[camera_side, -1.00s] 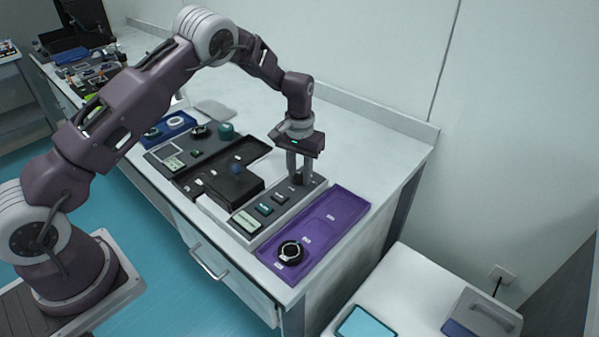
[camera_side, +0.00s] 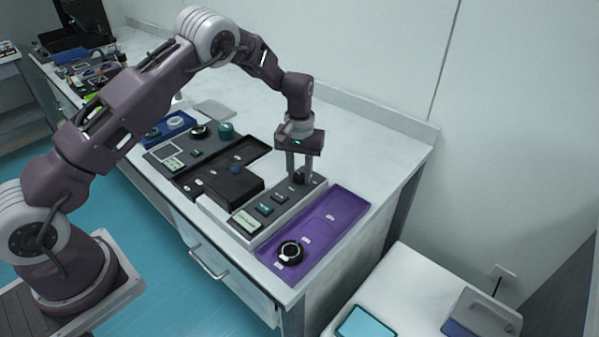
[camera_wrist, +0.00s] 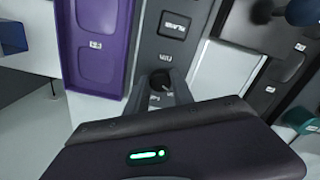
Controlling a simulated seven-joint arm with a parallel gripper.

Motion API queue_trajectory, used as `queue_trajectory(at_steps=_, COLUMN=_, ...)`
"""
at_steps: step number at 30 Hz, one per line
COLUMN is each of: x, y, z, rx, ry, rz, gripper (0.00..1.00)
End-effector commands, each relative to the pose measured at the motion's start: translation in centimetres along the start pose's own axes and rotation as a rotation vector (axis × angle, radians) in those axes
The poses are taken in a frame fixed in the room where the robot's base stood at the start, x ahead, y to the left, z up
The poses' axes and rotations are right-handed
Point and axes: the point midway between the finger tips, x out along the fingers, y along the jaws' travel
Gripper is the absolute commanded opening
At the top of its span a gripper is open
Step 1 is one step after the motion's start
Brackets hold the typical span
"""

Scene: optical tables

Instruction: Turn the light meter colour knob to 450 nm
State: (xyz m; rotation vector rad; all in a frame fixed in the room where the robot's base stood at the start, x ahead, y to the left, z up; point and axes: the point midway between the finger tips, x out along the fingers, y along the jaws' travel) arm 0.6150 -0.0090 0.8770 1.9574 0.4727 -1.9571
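The light meter (camera_side: 292,207) is a long grey box with a pale display and buttons. It also shows in the wrist view (camera_wrist: 147,48). Its dark round colour knob (camera_wrist: 160,80) is at the end near the wrist camera, with small labels around it too blurred to read. In the side view the knob (camera_side: 299,176) sits low between my fingers. My gripper (camera_side: 299,177) points straight down over it, fingers apart, their tips close to the meter's top. I cannot tell if they touch the knob.
A purple tray (camera_side: 330,215) lies right beside the meter, with a black ring-shaped part (camera_side: 290,252) at its front. A black box (camera_side: 234,186) stands on the other side, with a grey instrument (camera_side: 172,153) beyond.

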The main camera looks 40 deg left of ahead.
Motion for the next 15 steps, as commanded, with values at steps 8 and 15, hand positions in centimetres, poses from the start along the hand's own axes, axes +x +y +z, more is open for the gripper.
queue_trajectory(at_steps=8, x=0.0, y=0.0, z=0.0, rx=0.0, ry=0.0, rz=0.0, gripper=0.5)
queue_trajectory(at_steps=15, x=-1.6, y=0.1, z=-0.1, rx=0.001, ry=0.003, rz=0.001, gripper=0.5)
